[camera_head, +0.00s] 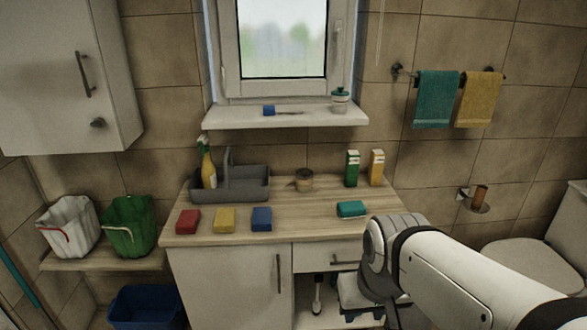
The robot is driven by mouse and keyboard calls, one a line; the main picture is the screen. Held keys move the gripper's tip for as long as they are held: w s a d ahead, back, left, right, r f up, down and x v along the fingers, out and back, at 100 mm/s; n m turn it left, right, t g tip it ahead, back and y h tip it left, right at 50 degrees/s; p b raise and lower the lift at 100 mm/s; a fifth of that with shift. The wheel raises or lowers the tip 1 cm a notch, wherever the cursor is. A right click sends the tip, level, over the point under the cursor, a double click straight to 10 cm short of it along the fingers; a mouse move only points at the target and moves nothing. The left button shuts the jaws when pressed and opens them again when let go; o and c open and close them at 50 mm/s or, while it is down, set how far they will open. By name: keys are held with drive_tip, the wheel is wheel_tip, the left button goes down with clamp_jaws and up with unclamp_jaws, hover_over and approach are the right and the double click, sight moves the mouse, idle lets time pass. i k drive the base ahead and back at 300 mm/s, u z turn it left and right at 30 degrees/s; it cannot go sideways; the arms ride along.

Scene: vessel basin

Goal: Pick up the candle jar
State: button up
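A small round jar (304,180) that looks like the candle jar stands upright on the wooden countertop (330,225), right of the grey caddy. It is brownish with a pale band, and nothing touches it that I can see. My white arm comes in from the lower right and bends down in front of the cabinet's right side. My gripper's fingers do not show, so I cannot tell their state.
Green (352,169) and yellow (376,168) cartons stand right. Red (188,221), yellow (224,220), blue (261,219) and teal (351,209) blocks lie in front. A teal-lidded jar (340,103) is on the sill.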

sight(303, 186)
drive_tip(key=u, duration=0.05)
drive_tip(key=i, duration=1.35)
drive_tip(key=u, duration=0.5)
